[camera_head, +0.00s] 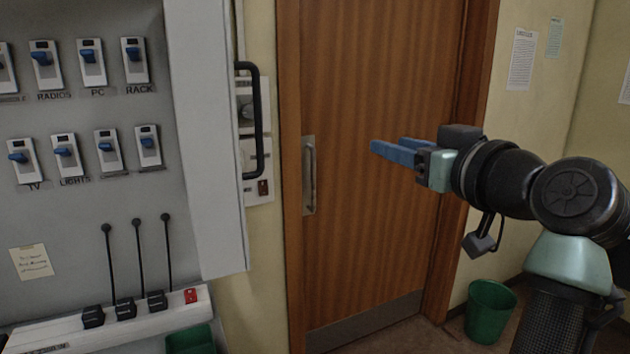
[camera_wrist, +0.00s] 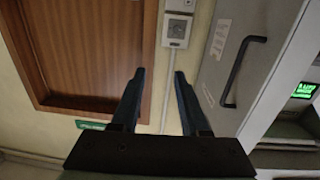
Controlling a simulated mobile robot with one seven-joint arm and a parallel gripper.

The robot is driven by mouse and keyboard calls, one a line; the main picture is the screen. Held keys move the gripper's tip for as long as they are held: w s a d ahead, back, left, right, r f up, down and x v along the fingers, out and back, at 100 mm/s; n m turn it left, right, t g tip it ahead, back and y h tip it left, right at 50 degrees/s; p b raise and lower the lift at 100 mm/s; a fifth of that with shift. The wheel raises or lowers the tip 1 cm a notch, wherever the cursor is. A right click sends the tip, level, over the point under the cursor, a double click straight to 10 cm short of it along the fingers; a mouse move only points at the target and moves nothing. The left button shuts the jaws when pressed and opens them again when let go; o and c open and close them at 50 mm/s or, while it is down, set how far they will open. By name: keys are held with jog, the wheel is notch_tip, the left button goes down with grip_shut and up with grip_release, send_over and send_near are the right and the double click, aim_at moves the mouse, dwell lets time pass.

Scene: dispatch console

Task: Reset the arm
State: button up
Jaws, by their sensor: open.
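My gripper (camera_head: 392,150) is in the right half of the head view, with its two blue fingers pointing left in front of a brown wooden door. It is open and empty, and touches nothing that I can see. In the wrist view my gripper (camera_wrist: 158,75) shows its two fingers spread apart, with the wall and a grey wall unit beyond them. My arm reaches in from the right edge of the head view, bent at its joints.
The grey panel (camera_head: 85,195) at left carries labelled blue-lever switches. Its open cover (camera_head: 207,140) has a black handle (camera_head: 259,120). A power strip (camera_head: 130,318) with several plugs lies below. The wooden door (camera_head: 375,230) is closed. A green bin (camera_head: 490,310) stands on the floor at right.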

jog(key=s+a+r+m+t+h, duration=0.1)
jog(key=s+a+r+t+h, duration=0.1)
jog(key=s, duration=0.5)
jog(key=s+a+r+m+t+h, duration=0.2)
jog(key=s+a+r+t, duration=0.3)
jog(key=s+r, duration=0.2)
jog(key=s+a+r+m+t+h, duration=0.1)
jog(key=s+a+r+t, duration=0.3)
jog(key=s, duration=0.4)
jog(key=shift+a+r+m+h, duration=0.25)
jog(key=shift+a+m+h, duration=0.05)
jog(key=shift+h, duration=0.5)
